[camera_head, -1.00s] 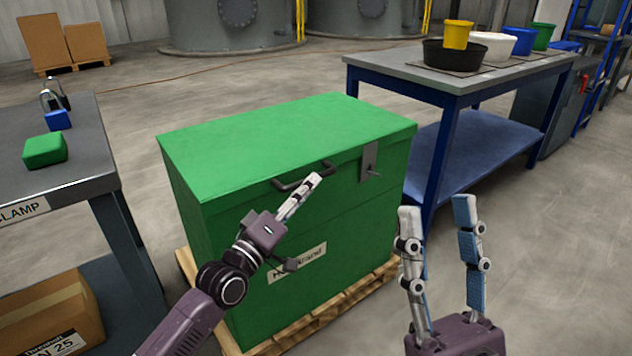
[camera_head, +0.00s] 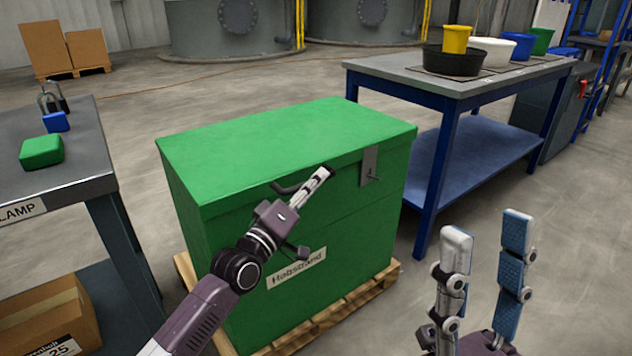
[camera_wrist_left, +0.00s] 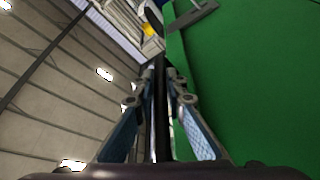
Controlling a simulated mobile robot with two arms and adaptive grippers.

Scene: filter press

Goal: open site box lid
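The green site box (camera_head: 325,230) stands on a wooden pallet with its lid (camera_head: 285,145) down. A dark handle (camera_head: 287,188) is on the front edge of the lid, and a grey latch plate (camera_head: 369,165) is to its right. My left gripper (camera_head: 322,175) is at the handle and hides its right part. In the left wrist view, the dark handle bar (camera_wrist_left: 159,125) runs between the fingers (camera_wrist_left: 160,78), which are close against it. The latch plate (camera_wrist_left: 192,18) also shows there. My right gripper (camera_head: 487,228) is open and empty, right of the box.
A blue workbench (camera_head: 425,76) with several buckets stands behind right of the box. A grey table (camera_head: 75,165) with a green block and padlock stands at left, with a cardboard carton below. The pallet (camera_head: 385,275) sticks out in front. Floor at right is clear.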

